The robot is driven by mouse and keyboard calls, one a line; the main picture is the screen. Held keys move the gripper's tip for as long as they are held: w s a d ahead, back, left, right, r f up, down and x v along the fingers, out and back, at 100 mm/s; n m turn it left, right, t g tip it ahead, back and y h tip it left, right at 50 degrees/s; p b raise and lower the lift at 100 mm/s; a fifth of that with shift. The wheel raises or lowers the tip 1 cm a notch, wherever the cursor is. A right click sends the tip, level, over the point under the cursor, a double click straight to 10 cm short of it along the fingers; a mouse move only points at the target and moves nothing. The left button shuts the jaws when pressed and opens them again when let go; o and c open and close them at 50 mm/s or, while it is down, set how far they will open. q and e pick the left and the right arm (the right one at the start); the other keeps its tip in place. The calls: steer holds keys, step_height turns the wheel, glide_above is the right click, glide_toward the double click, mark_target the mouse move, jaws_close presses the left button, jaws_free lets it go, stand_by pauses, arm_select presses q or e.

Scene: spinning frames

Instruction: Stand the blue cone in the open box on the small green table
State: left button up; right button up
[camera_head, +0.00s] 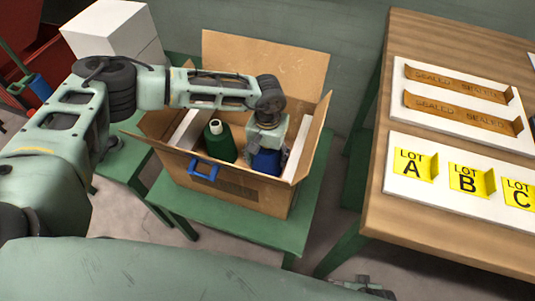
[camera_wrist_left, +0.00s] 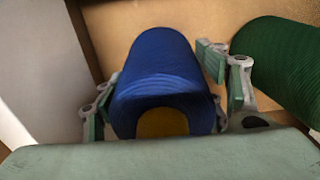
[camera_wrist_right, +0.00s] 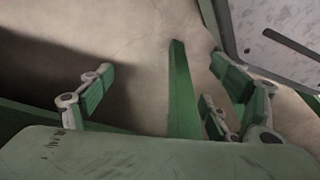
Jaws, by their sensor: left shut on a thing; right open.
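The blue cone (camera_head: 266,162) is inside the open cardboard box (camera_head: 270,193), at its right side. The box stands on the small green table (camera_head: 220,221). My left gripper (camera_head: 267,141) reaches down into the box and is shut on the blue cone. In the left wrist view the blue cone (camera_wrist_left: 160,75) lies between the fingers of that gripper (camera_wrist_left: 163,90). Whether its base touches the box floor is hidden. A dark green cone (camera_head: 220,142) stands to its left in the box. My right gripper (camera_wrist_right: 165,95) is open and empty, away from the box.
White panels line the box's inner sides, and its flaps are folded outward. A wooden table (camera_head: 440,232) at right holds white boards with yellow lot cards (camera_head: 413,164). White boxes (camera_head: 115,30) stand at the back left.

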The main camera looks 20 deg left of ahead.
arm_select(q)
steer(key=o, duration=1.4)
steer(key=shift+o, duration=0.9)
arm_select(e)
steer(key=shift+r, duration=0.15)
steer(key=shift+w, duration=0.1)
arm_select(q)
steer(key=shift+r, duration=0.15)
step_height(320, 180, up, 12)
steer(key=shift+f+p, duration=0.1)
steer(key=shift+p, duration=0.5)
arm_select(e)
steer(key=s+f, duration=0.1)
steer(key=f, duration=0.2)
steer(key=shift+s+d, duration=0.15)
steer(key=shift+s, duration=0.25)
